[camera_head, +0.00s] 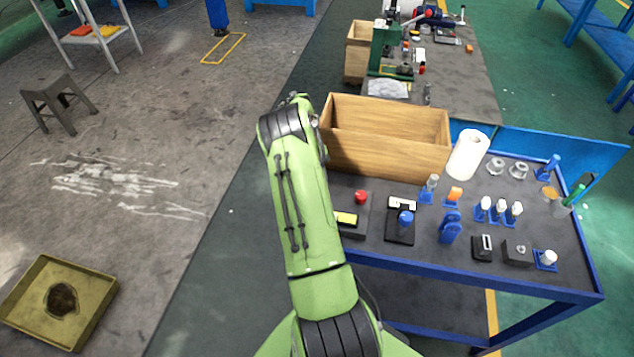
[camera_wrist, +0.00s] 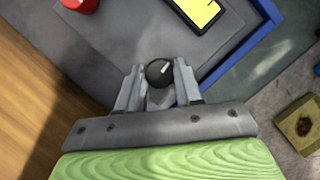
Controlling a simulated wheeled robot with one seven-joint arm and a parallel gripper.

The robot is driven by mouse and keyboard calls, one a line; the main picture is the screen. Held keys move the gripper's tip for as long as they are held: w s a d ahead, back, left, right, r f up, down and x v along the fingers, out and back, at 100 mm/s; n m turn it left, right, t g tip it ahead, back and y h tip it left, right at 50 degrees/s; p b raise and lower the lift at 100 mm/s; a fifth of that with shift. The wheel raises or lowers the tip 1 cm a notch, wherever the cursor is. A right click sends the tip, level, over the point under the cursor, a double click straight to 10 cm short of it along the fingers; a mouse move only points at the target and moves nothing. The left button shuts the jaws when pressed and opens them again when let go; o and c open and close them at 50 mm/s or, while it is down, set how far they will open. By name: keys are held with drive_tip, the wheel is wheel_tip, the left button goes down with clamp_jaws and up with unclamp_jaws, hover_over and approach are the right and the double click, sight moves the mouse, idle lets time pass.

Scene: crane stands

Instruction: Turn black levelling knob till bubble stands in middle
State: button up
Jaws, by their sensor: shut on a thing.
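The black levelling knob (camera_wrist: 158,73) has a white mark and shows between the two finger tips in the wrist view. My gripper (camera_wrist: 159,76) is shut on it, one finger on each side. The yellow level window (camera_wrist: 198,10) is cut by the top edge of the wrist view; where its bubble stands, I cannot tell. In the head view the yellow window (camera_head: 346,218) is small, beside my arm. My arm hides the gripper and the knob there.
A red knob (camera_wrist: 82,4) stands on the same dark plate (camera_wrist: 150,32). In the head view it is the red knob (camera_head: 361,197). A wooden box (camera_head: 390,150) stands behind. Several small blue stands and a paper roll (camera_head: 467,155) fill the blue-edged table's right side.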

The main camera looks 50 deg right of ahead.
idle(0.3)
drive_tip(key=o, duration=1)
drive_tip(key=p+v, duration=0.2)
drive_tip(key=v, duration=0.6)
drive_tip(key=p+v, duration=0.2)
drive_tip(key=v, duration=0.5)
drive_tip(key=shift+w+a+r, duration=0.15)
drive_tip(key=shift+r, duration=0.25)
